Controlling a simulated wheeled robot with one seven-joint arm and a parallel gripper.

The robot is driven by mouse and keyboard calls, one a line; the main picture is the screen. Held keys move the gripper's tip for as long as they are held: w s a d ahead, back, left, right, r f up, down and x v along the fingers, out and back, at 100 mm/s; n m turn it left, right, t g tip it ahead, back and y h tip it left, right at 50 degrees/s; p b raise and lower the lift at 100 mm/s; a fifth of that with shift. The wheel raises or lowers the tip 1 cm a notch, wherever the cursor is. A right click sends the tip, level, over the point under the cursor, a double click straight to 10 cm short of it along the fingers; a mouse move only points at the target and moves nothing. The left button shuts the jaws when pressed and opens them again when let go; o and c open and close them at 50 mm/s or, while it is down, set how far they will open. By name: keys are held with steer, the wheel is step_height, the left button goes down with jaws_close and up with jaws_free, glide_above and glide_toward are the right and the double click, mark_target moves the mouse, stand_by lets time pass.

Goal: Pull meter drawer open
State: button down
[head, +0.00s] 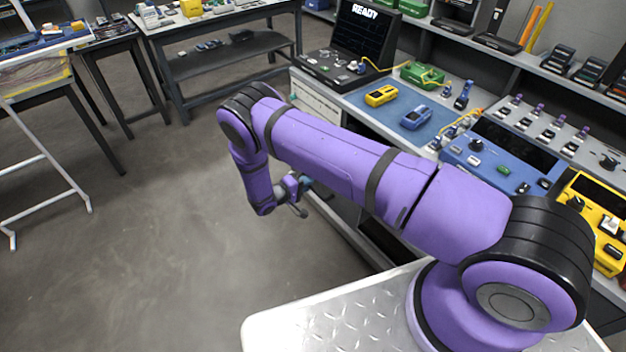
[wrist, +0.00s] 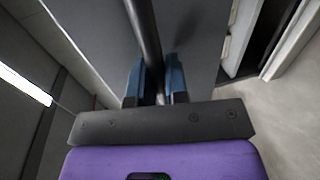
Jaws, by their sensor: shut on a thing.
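My gripper (wrist: 156,84) has its two blue fingers closed around a dark round bar handle (wrist: 146,35) in the wrist view. The handle runs up and away in front of a flat grey panel (wrist: 195,40), which looks like the drawer front. In the head view my gripper (head: 303,184) is low beside the front of the workbench, at the end of my purple arm. My arm and gripper cover much of the bench front there, so the handle and the drawer's opening cannot be made out. The drawer's contents do not show.
The bench top (head: 362,101) carries a yellow meter (head: 381,95), a blue meter (head: 416,117) and a console (head: 350,50) reading READY. Pale drawer fronts (head: 318,105) sit below the console. A second table (head: 215,22) stands behind.

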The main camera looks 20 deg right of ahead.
steer(key=shift+a, duration=0.1)
steer(key=c, duration=1.1)
jaws_free()
steer(key=shift+c, duration=0.2)
steer(key=v, duration=1)
steer(key=shift+a, duration=0.35)
steer(key=shift+s, duration=0.1)
steer(key=shift+r, duration=0.1)
